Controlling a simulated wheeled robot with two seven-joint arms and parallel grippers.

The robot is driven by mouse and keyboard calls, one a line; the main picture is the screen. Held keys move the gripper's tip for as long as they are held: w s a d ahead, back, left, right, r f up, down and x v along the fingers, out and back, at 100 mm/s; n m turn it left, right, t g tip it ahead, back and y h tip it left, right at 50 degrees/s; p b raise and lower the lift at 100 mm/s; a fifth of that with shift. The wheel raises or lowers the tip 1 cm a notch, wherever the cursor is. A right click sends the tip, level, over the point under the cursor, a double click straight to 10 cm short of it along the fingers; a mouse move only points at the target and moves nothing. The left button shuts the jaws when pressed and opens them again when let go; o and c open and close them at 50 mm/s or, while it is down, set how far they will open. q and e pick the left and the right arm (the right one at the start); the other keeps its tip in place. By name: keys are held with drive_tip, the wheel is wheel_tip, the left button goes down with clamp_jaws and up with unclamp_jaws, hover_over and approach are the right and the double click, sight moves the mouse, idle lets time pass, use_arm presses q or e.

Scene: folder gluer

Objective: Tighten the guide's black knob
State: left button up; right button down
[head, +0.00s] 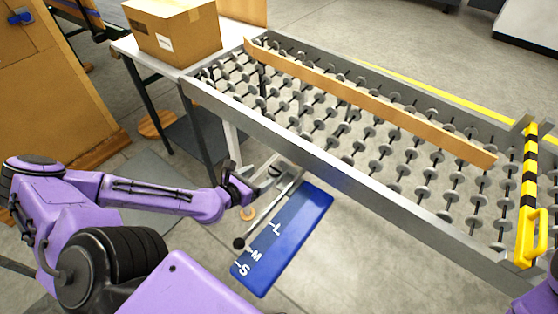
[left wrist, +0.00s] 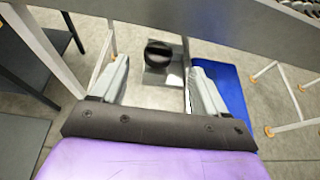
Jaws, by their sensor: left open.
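The black knob (left wrist: 158,53) is round and shows in the left wrist view, on a grey metal part below the conveyor's side rail. My left gripper (left wrist: 157,78) is open, with one finger to each side of the knob's line and the knob beyond the tips, apart from them as far as I can tell. In the head view my left gripper (head: 258,181) is beside the conveyor's near rail, above a metal rod with a black ball end (head: 238,243). The knob itself is hard to make out there. My right gripper is out of view.
A blue plate (head: 300,217) marked S, M and L lies below the near rail (head: 330,172). The roller conveyor carries a long wooden guide bar (head: 380,105) and a yellow-black striped bar (head: 529,190). A cardboard box (head: 175,30) stands at the back left.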

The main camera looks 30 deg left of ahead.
sight(274, 168)
use_arm(q)
drive_tip(key=shift+w+d+f+b, duration=0.1)
drive_tip(key=shift+w+f+b, duration=0.85)
drive_tip(key=shift+w+b, duration=0.3)
drive_tip(key=b+x, duration=0.1)
drive_tip(key=x, duration=0.4)
drive_tip(key=shift+w+r, duration=0.15)
drive_tip(key=shift+w, duration=0.15)
drive_tip(key=shift+w+d, duration=0.1)
drive_tip(key=shift+w, duration=0.3)
drive_tip(key=c, duration=1)
